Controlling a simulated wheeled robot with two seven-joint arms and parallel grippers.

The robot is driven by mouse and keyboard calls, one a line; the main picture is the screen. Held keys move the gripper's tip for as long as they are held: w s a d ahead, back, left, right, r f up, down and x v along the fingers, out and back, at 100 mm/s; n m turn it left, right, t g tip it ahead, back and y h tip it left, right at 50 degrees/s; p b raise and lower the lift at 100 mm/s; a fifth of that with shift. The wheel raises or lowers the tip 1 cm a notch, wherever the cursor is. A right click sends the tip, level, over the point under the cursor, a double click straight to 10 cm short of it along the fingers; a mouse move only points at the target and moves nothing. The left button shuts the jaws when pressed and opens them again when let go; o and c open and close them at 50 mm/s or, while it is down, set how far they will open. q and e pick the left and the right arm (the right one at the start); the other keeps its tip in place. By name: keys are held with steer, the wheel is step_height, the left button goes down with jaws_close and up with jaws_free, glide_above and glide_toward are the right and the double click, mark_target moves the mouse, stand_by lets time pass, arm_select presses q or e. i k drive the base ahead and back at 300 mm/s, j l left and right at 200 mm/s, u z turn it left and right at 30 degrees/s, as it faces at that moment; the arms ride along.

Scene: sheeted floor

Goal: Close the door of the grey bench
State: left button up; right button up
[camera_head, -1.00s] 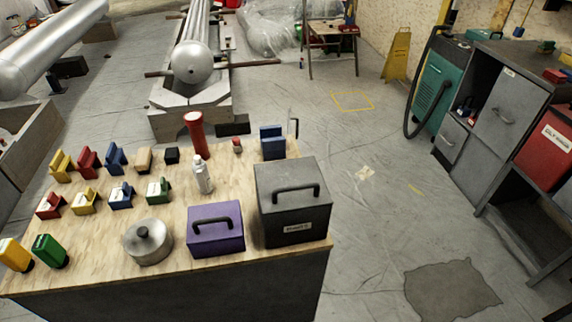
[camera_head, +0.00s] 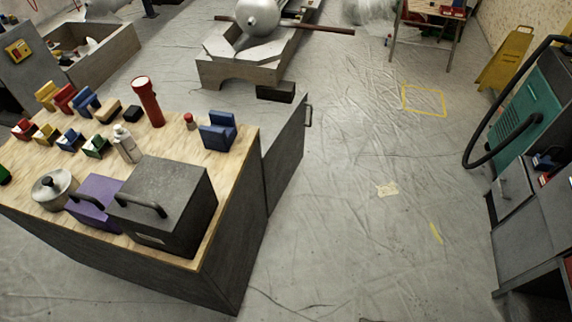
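The grey bench (camera_head: 232,262) with a light wooden top stands at the left. Its grey door (camera_head: 284,160) stands open, sticking out from the bench's far right side toward the back. A dark bar handle (camera_head: 308,115) is near the door's far upper edge. The bench's inside is hidden from this side. Neither of my grippers is in view.
On the bench top are a dark grey box (camera_head: 170,195), a purple box (camera_head: 94,195), a metal pot (camera_head: 52,187), a red flashlight (camera_head: 147,100) and several coloured blocks. Open floor (camera_head: 370,230) lies right of the bench. A green machine (camera_head: 520,115) stands at the right.

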mark_target(281, 158)
steer(key=i+l+u, duration=0.35)
steer(key=i+l, duration=0.6)
